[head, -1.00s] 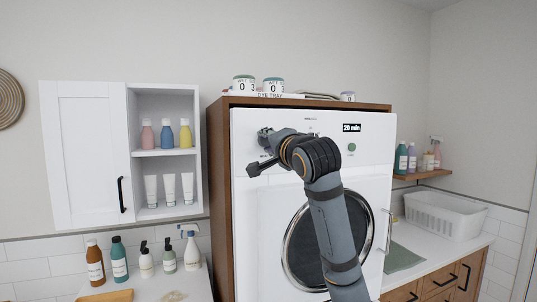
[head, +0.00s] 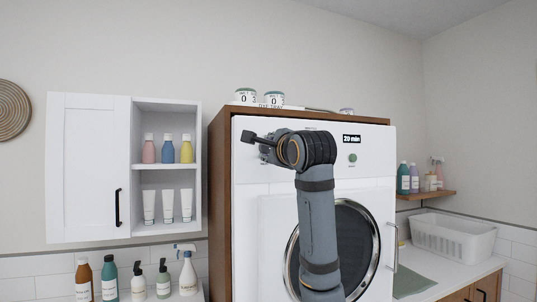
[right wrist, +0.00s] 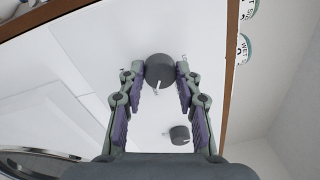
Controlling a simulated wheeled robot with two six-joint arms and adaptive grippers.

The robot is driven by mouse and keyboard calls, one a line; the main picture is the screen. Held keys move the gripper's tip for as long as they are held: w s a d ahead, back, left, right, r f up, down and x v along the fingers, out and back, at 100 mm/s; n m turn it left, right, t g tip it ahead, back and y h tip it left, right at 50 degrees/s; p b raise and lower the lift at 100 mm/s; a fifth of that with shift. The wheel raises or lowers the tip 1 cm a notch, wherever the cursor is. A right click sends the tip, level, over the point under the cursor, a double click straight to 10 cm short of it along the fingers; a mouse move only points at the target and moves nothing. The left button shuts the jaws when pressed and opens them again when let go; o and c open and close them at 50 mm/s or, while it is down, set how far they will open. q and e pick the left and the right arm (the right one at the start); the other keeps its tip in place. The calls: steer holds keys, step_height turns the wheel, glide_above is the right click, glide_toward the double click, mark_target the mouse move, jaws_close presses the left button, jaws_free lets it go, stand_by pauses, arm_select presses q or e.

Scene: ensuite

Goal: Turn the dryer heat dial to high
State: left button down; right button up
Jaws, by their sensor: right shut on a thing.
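The white dryer (head: 270,215) stands in a wooden surround, its control panel along the top. In the right wrist view two dark round dials stand on the white panel. My right gripper (right wrist: 154,72) has its two fingers on either side of the larger-looking dial (right wrist: 159,68) and is shut on it. A pale pointer mark shows on this dial's edge. The other dial (right wrist: 180,134) is apart from the fingers and also has a pale mark. In the head view my right gripper (head: 265,153) is at the panel's left part, mostly hidden by my wrist, which also hides the dials. Dial labels are unreadable.
A display (head: 352,139) reads "20 min", above a green button (head: 352,158). Jars (head: 274,99) stand on top of the surround. A white cabinet (head: 88,165) hangs at left. A white basket (head: 452,238) sits on the right counter.

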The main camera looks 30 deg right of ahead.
steer(key=shift+m, duration=0.3)
steer(key=o, duration=1.2)
steer(key=shift+c, duration=0.2)
steer(key=shift+s, duration=0.1)
steer(key=v, duration=1.1)
steer(key=shift+s, duration=0.4)
steer(key=shift+a+f, duration=0.1)
